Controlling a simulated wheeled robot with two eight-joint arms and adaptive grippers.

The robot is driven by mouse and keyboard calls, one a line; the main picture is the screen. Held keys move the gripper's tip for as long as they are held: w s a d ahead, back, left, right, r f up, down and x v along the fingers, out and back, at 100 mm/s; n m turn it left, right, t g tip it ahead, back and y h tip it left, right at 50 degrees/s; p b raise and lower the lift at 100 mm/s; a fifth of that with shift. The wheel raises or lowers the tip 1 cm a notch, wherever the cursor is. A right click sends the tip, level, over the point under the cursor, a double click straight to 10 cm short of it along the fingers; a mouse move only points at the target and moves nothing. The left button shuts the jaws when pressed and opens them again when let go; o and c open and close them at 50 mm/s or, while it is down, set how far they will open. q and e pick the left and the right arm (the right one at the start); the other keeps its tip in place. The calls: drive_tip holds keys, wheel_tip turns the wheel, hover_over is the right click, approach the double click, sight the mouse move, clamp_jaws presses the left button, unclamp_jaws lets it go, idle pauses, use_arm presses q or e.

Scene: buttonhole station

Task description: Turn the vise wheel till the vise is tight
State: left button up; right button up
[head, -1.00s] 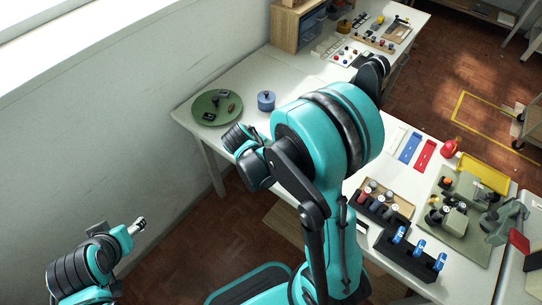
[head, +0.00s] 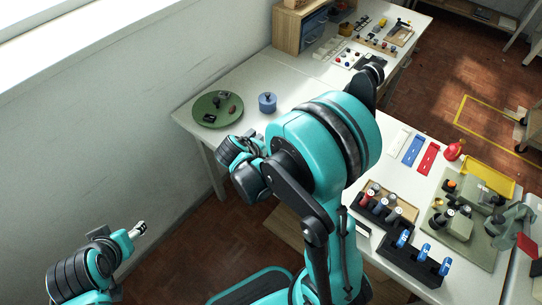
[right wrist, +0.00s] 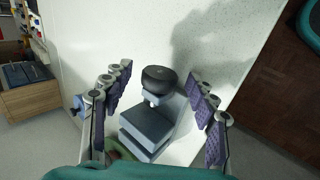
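In the right wrist view a blue-grey vise (right wrist: 150,128) stands on the white table, with a dark round wheel (right wrist: 158,78) at its upper end. My right gripper (right wrist: 160,72) is open. Its padded fingers stand on either side of the wheel, with gaps showing, and hold nothing. In the head view I cannot make out the vise or the right fingers; my right arm covers much of that part of the table. My left gripper (head: 140,228) is at lower left in the head view, away from the table. Its fingers are too small to read.
A green round tray (head: 215,121) with small dark parts and a blue lidded pot (head: 267,102) sit at the table's left. A wooden cabinet (head: 287,30) stands behind. Racks (head: 412,262), a red bell-shaped item (head: 454,150) and a green-grey fixture plate (head: 478,247) crowd the right.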

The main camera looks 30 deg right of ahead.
drive_tip(key=v, duration=1.2)
drive_tip(key=shift+w, duration=0.1)
